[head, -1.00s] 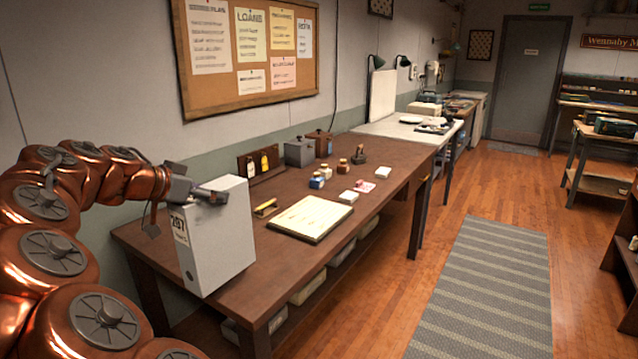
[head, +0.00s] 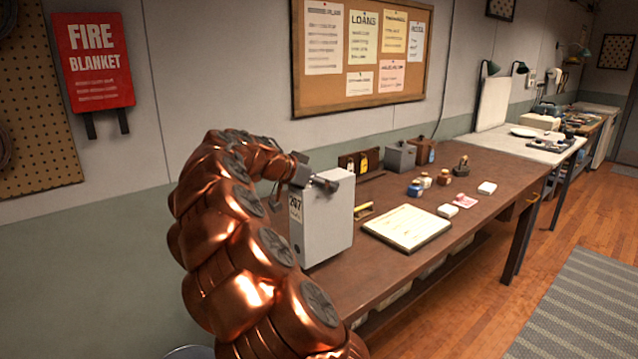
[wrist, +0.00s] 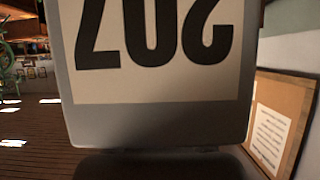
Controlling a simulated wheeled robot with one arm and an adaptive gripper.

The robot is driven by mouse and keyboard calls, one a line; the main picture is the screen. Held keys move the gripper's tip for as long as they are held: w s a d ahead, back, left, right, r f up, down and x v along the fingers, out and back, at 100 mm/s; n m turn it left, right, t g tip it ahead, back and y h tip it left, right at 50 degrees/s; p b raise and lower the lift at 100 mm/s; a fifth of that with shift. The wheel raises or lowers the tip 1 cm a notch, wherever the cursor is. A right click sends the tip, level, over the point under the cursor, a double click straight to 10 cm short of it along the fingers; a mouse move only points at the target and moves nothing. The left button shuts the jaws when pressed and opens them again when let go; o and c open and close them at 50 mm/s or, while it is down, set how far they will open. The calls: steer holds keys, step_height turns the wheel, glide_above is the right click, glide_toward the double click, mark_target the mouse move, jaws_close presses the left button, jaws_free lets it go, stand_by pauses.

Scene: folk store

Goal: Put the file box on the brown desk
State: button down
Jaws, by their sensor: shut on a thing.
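The grey file box (head: 327,222) has a white label with a number on its narrow side. My gripper (head: 318,183) is shut on its upper edge and holds it upright. In the head view the box overlaps the near left end of the brown desk (head: 375,270); I cannot tell whether its bottom touches the desktop. In the wrist view the file box (wrist: 160,125) fills the middle, with its label upside down. The fingertips are partly hidden in the head view.
A clipboard-like pad (head: 407,228) and a yellow stapler-like item (head: 363,210) lie right of the box. Small bottles, white blocks and a grey box (head: 400,156) stand further along. A corkboard (head: 360,108) hangs on the wall behind.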

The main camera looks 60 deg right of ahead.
mark_target(327, 173)
steer(key=shift+w+d+f+p, duration=0.1)
steer(key=shift+w+d+p, duration=0.2)
steer(key=shift+d, duration=0.6)
steer(key=shift+w+d+p, duration=0.25)
steer(key=shift+w+d, duration=0.2)
steer(key=shift+d, duration=0.5)
steer(key=shift+w+d+f+p, duration=0.1)
steer(key=shift+w+d+p, duration=0.2)
steer(key=shift+d, duration=0.6)
steer(key=shift+w+d, duration=0.1)
steer(key=shift+d, duration=0.15)
steer(key=shift+f+p, duration=0.6)
steer(key=shift+f, duration=1.25)
steer(key=shift+c, duration=0.7)
jaws_free()
